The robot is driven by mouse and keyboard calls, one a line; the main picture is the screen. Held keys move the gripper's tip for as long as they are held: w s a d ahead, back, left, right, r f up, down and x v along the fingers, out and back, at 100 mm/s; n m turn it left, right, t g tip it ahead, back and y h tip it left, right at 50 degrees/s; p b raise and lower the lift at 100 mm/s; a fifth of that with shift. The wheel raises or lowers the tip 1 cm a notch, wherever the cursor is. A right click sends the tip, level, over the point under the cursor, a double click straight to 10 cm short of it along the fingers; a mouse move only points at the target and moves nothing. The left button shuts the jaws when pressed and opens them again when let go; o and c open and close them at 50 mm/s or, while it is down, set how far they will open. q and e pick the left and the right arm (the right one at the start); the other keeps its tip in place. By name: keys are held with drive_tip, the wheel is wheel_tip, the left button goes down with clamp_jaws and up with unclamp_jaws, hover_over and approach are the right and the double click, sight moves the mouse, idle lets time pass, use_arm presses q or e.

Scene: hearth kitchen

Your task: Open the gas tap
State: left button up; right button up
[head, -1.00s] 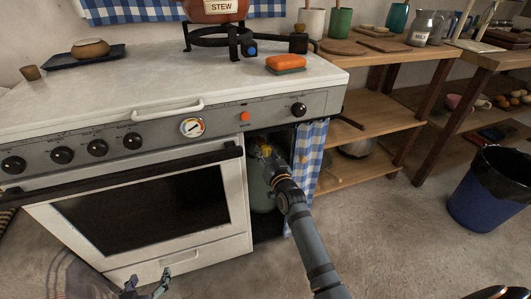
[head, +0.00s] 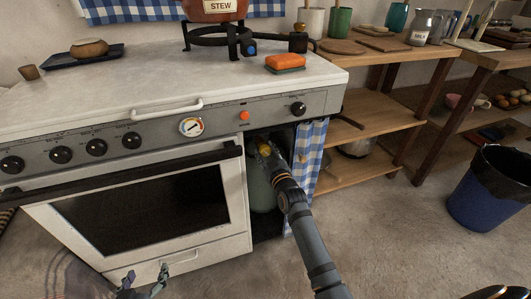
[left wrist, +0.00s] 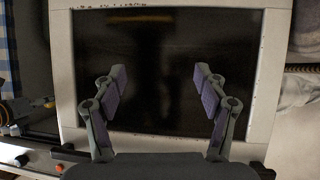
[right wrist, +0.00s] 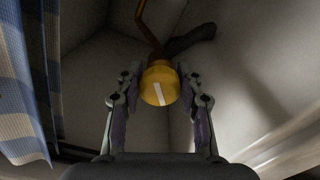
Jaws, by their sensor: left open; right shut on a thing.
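The gas tap is a round yellow knob (right wrist: 159,87) with a white line, seen in the right wrist view. It also shows small in the head view (head: 265,149), inside the open bay beside the oven, above a pale green gas cylinder (head: 261,190). My right gripper (right wrist: 160,78) is shut on the knob, one finger on each side. The white line stands nearly upright between the fingers, tilted slightly. In the head view my right wrist hides much of the bay. My left gripper (left wrist: 160,88) is open and empty in front of the oven door (left wrist: 165,60).
A blue checked curtain (head: 310,155) hangs at the bay's right edge, close to my right arm. A copper-coloured pipe (right wrist: 145,28) and dark hose run behind the tap. The stove top (head: 150,85) holds a stew pot on a burner. Wooden shelves stand right; the floor (head: 400,240) is clear.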

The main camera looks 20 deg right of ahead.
drive_tip(key=n, duration=0.5)
drive_tip(key=shift+d+b, duration=0.1)
drive_tip(key=shift+b, duration=0.2)
use_arm(q)
drive_tip(key=w+r+t, duration=0.4)
drive_tip(key=r, duration=0.6)
drive_tip(key=shift+w+a+r+t, duration=0.2)
drive_tip(key=shift+r+t, duration=0.05)
drive_tip(key=shift+t, duration=0.15)
use_arm(e)
drive_tip(key=shift+r+n, duration=0.1)
drive_tip(key=shift+n, duration=2.6)
drive_tip(key=o, duration=1.2)
drive_tip(key=shift+s, duration=0.35)
drive_tip(key=s, duration=1.1)
drive_tip(key=shift+s+d, duration=0.15)
drive_tip(key=shift+d, duration=0.05)
